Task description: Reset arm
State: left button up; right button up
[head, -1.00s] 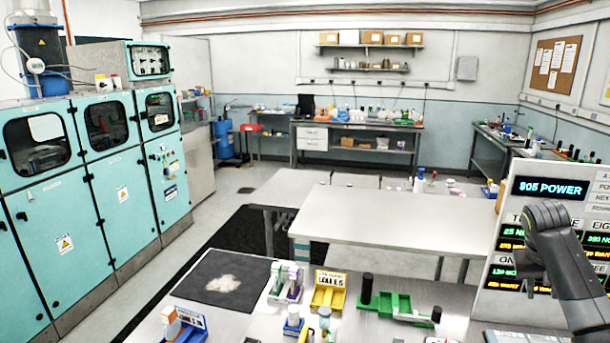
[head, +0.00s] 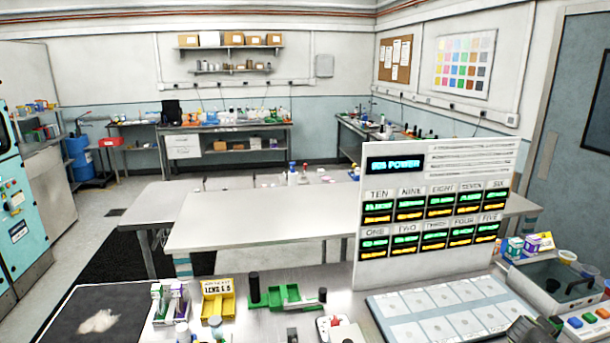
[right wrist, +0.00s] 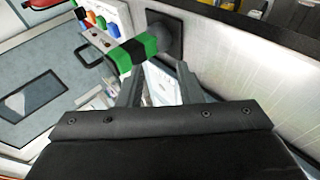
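In the right wrist view, my right gripper (right wrist: 160,82) has its two grey fingers apart, with a gap between them. A green-and-black banded bar (right wrist: 136,52) lies across the tip of the left finger, beside a grey post on a dark square plate (right wrist: 178,35). I cannot tell whether the finger touches the bar. In the head view, only a dark part of my right arm shows at the bottom right corner, with a small green piece (head: 557,322) next to it. My left gripper is not in view.
A white display board (head: 440,215) stands behind a grid of pale pads (head: 435,308).

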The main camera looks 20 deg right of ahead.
jog(key=s+d+f+n, duration=0.1)
jog(key=s+f+n, duration=0.1)
jog(key=s, duration=0.6)
jog(key=s+d+f+n+t, duration=0.1)
jog(key=s+d+f, duration=0.15)
jog(key=s, duration=0.45)
jog(key=s+f+n, duration=0.2)
jog(key=s+f, duration=0.1)
jog(key=s, duration=0.5)
jog(key=s+a+f+m+y, duration=0.1)
jog(key=a+f+y, duration=0.2)
jog(key=a+f, duration=0.9)
jog(key=s+a+f+m+y, duration=0.1)
jog(key=s+a+f+y, duration=0.1)
jog(key=a+f, duration=1.05)
jog(key=a+f+m+y, duration=0.1)
jog(key=a+f+y, duration=0.15)
jog(key=a, duration=1.45)
jog(key=a+f+m+y, duration=0.15)
jog(key=a+f, duration=0.25)
jog(key=a, duration=1.2)
notch_tip(320, 180, down, 14)
jog(key=d+b, duration=0.1)
jog(key=b, duration=1.3)
jog(key=shift+g, duration=0.3)
